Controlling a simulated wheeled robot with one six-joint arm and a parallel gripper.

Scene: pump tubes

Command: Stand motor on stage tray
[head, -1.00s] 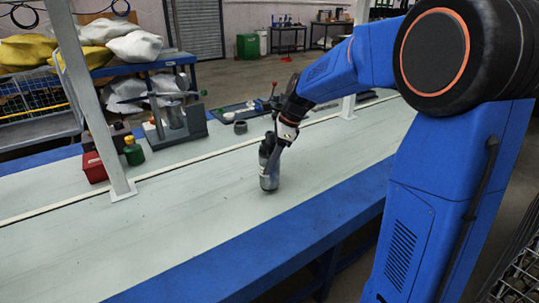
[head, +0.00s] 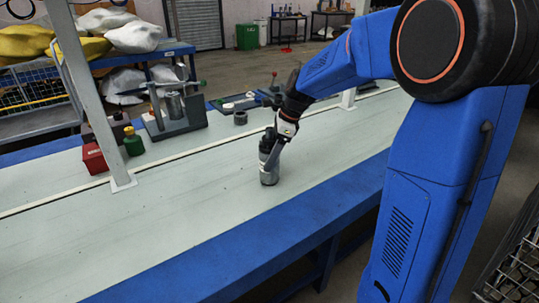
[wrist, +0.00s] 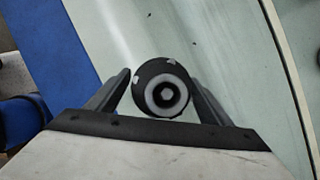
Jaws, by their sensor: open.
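The motor (head: 269,175) is a grey cylinder with a dark upper part, standing upright on the pale bench top. My gripper (head: 274,150) is at its upper part from above. In the wrist view the motor's round end (wrist: 163,90), with pale and dark rings, lies between the two fingers of my gripper (wrist: 161,92). The fingers are open, one on each side and close to it; I cannot tell whether either touches. A low dark tray (head: 226,106) with small pale and green parts lies farther back; I cannot tell whether it is the stage tray.
A metal post (head: 92,110) rises from the bench at left. A dark ring (head: 240,118) sits near the tray. The bench around the motor is clear.

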